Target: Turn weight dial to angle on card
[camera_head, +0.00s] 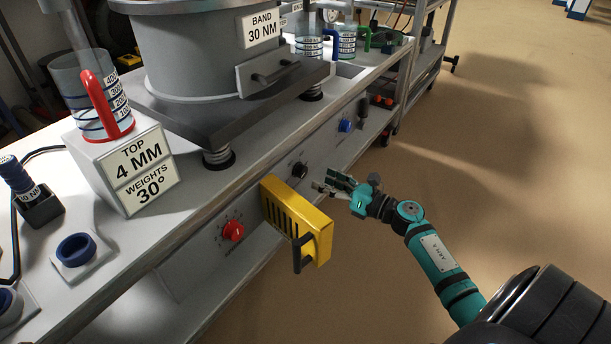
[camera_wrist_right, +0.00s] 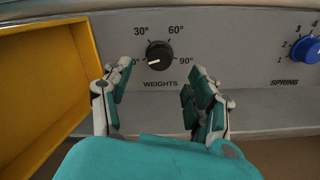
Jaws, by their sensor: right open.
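The weight dial is a black knob (camera_head: 299,169) on the bench's front panel; it also shows in the right wrist view (camera_wrist_right: 160,54) above the word WEIGHTS. Its white pointer faces left and slightly down, towards the 0° end; that mark is partly hidden by a finger. The 30° and 60° marks are above, 90° at right. The card (camera_head: 148,182) on the bench reads TOP 4 MM and WEIGHTS 30°. My right gripper (camera_head: 325,183) is open and empty in front of the dial, its fingers (camera_wrist_right: 160,78) apart below and either side of it, not visibly touching. My left gripper is out of view.
A yellow slotted box (camera_head: 297,219) with a black handle juts from the panel, close left of the right gripper. A blue SPRING dial (camera_wrist_right: 305,50) is to the right. The floor (camera_head: 500,170) right of the bench is clear.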

